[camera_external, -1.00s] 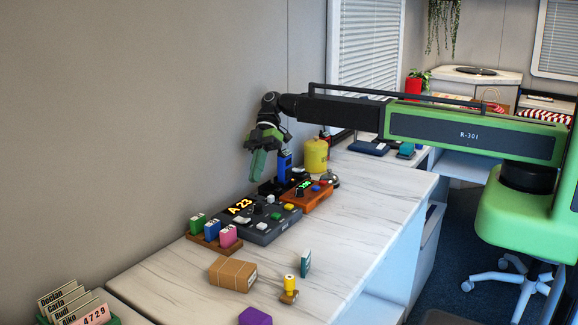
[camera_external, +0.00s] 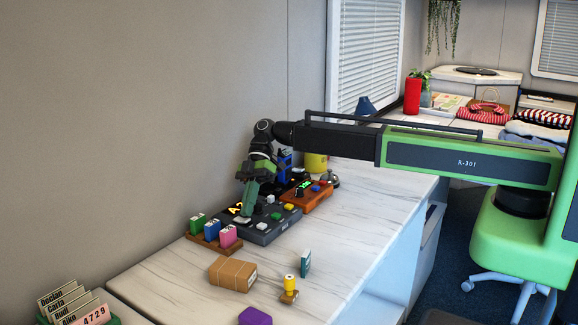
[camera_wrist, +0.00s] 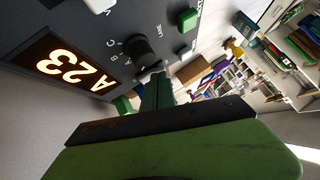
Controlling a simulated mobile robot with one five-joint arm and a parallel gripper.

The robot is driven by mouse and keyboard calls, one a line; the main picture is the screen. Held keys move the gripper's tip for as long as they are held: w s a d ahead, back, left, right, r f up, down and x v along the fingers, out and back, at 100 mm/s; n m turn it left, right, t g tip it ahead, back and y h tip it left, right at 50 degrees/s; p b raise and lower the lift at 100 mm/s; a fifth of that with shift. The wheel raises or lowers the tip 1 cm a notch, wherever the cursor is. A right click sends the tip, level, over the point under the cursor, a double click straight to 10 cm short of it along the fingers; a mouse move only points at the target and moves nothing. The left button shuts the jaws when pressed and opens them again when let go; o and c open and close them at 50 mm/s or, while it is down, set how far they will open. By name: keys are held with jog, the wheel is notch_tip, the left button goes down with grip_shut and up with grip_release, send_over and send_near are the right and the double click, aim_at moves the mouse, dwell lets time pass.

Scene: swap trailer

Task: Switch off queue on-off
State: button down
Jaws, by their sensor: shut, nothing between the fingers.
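The grey queue panel (camera_external: 265,236) stands on the counter, with its lit A 23 display partly behind my gripper (camera_external: 247,211). The gripper is shut, empty, and points down at or just above the panel's left part; I cannot tell if it touches. In the wrist view, the display (camera_wrist: 73,66) and a black knob (camera_wrist: 142,48) marked with letters show beside the shut fingers (camera_wrist: 157,88). A green button (camera_wrist: 187,20) and a white button (camera_wrist: 98,4) also show. I cannot make out which control is the on-off switch.
An orange box (camera_external: 311,197) with buttons stands behind the panel. A wooden rack (camera_external: 209,244) with coloured blocks stands at its left. A cardboard parcel (camera_external: 232,274), a yellow-topped stamp (camera_external: 290,286) and a purple block (camera_external: 255,316) lie in front. The wall is close on the left.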

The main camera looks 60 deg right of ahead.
jog(key=shift+s+d+f+t, duration=0.1)
jog(key=shift+s+f+t, duration=0.2)
jog(key=shift+s+t, duration=0.25)
jog(key=shift+s+n, duration=0.1)
jog(key=shift+n, duration=0.3)
jog(key=shift+w, duration=0.3)
